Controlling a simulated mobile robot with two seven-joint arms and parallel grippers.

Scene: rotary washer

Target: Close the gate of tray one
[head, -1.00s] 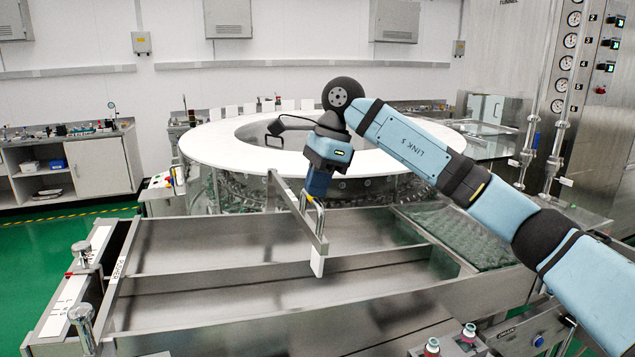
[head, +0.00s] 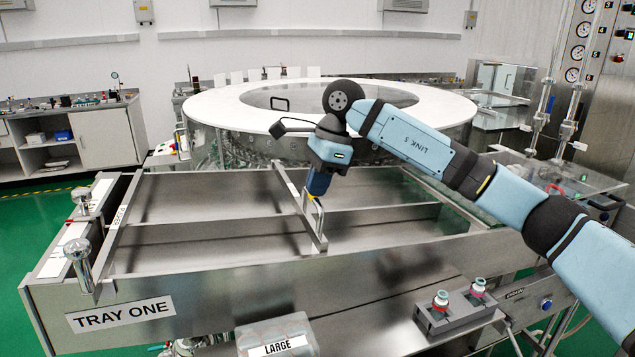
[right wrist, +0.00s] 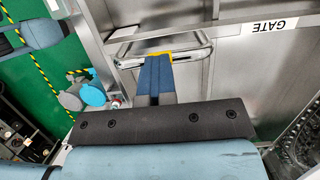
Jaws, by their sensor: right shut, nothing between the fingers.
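Tray one, with its label (head: 121,314) on the front wall, is a long steel tray with lengthwise channels. The gate (head: 290,190) is a narrow steel bar lying across the tray, its near end at the front wall; I cannot tell if it touches. A wire handle (head: 319,220) stands on it. My right gripper (head: 316,196) points down at this handle. In the right wrist view its shut blue fingers with yellow tips (right wrist: 158,58) are at the handle loop (right wrist: 198,50), holding nothing. The GATE label (right wrist: 275,25) shows upside down there. My left gripper is out of view.
A clear bin labelled LARGE (head: 278,338) stands in front of the tray. A round white-topped washer table (head: 225,108) stands behind. The space above the tray's left part is clear.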

